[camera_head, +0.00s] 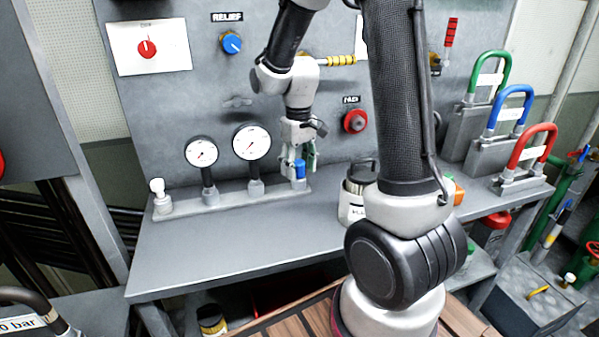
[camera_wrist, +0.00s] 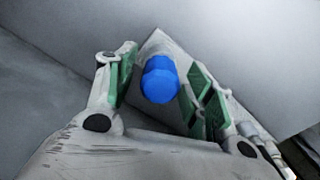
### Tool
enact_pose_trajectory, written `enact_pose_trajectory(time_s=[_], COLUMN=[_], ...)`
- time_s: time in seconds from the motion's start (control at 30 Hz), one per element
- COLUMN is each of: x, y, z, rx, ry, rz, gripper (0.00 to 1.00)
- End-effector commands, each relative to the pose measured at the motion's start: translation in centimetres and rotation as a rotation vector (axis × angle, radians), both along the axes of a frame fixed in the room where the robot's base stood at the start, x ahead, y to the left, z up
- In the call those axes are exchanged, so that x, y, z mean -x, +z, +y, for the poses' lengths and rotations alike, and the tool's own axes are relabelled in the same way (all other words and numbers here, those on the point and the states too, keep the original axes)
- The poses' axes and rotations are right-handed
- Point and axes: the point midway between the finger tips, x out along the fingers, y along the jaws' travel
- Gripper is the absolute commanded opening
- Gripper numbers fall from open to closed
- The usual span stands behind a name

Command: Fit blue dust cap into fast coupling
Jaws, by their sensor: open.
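The blue dust cap (camera_head: 300,168) sits upright at the right end of the grey manifold block on the bench, on top of what looks like the fast coupling (camera_head: 299,183). How deep it sits cannot be told. My gripper (camera_head: 299,160) points down around the cap, with one finger on each side. In the wrist view the blue cap (camera_wrist: 160,80) lies between the green-padded fingers of my gripper (camera_wrist: 162,88). The fingers are open, with a visible gap on both sides of the cap. The coupling is mostly hidden beneath the cap there.
Two gauges (camera_head: 202,152) (camera_head: 252,143) stand left of the cap, with a white fitting (camera_head: 160,195) at the far left. A labelled can (camera_head: 354,192) stands to the right, partly behind my arm. Padlock-like blocks with green, blue and red shackles (camera_head: 531,146) stand further right. The bench front is clear.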

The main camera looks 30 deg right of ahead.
Motion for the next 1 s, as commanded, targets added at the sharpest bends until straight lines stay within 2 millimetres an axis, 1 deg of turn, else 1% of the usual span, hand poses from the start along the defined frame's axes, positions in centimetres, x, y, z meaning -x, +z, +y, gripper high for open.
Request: enact_pose_trajectory(time_s=[0.03,0.3,0.47,1.0], x=[0.0,0.0,0.0,0.0], y=[0.0,0.0,0.1,1.9], z=[0.0,0.0,0.0,0.0], rx=[0.0,0.0,0.0,0.0], ry=[0.0,0.0,0.0,0.0], rz=[0.0,0.0,0.0,-0.001], gripper=[0.53,0.04,0.04,0.04])
